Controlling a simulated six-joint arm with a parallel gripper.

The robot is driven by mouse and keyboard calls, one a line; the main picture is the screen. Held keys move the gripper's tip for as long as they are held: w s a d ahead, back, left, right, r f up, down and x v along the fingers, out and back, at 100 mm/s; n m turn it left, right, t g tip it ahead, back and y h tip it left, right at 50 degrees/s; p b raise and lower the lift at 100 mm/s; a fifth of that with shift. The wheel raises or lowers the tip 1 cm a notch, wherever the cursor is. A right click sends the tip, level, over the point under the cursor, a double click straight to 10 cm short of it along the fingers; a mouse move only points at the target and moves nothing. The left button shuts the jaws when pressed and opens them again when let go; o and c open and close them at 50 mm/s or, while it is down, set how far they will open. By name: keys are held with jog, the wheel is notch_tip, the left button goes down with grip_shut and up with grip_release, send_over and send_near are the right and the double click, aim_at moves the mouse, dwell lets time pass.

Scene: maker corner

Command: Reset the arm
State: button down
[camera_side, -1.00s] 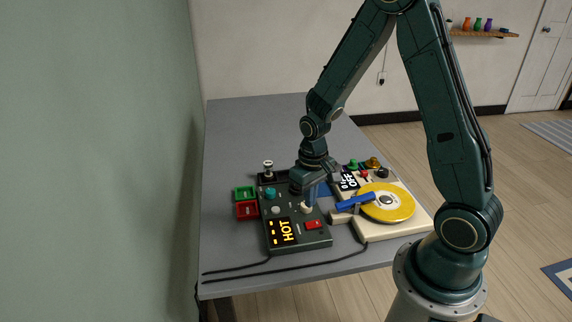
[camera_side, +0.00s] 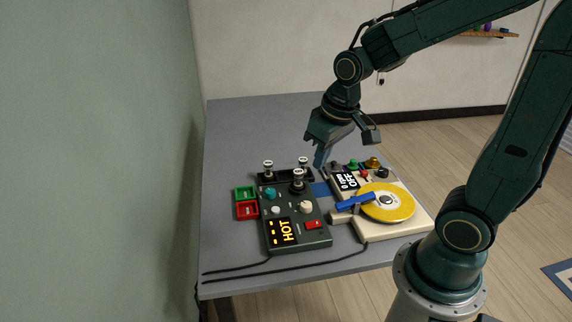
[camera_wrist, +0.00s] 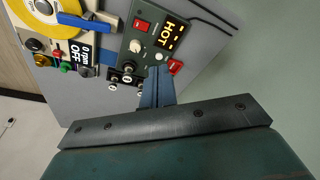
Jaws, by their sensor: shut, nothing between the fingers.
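My gripper (camera_side: 321,159) is shut and empty. In the side view it hangs tilted above the back of the table, clear of both machines. In the wrist view its fingers (camera_wrist: 157,88) are together, with the dark green control box (camera_wrist: 150,32) beyond them. That box (camera_side: 299,238) has a lit HOT display, a red switch, several knobs and a dark silver-topped piece (camera_side: 298,181) at its back edge. The cream machine (camera_side: 392,232) carries a yellow disc (camera_side: 401,207), a blue bar (camera_side: 355,202) and an OFF display (camera_side: 347,181).
A black holder (camera_side: 284,177) with silver-topped pieces stands behind the control box. A green tray (camera_side: 244,193) and a red tray (camera_side: 247,210) lie left of it. Black cables (camera_side: 236,269) run along the front. The back of the grey table (camera_side: 255,125) is clear.

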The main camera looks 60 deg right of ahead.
jog(key=s+a+r+n+t, duration=0.1)
jog(key=s+a+r+t, duration=0.1)
jog(key=s+r, duration=0.6)
jog(key=shift+s+a+r+n+t, duration=0.35)
jog(key=shift+s+a, duration=0.3)
jog(key=shift+s, duration=0.7)
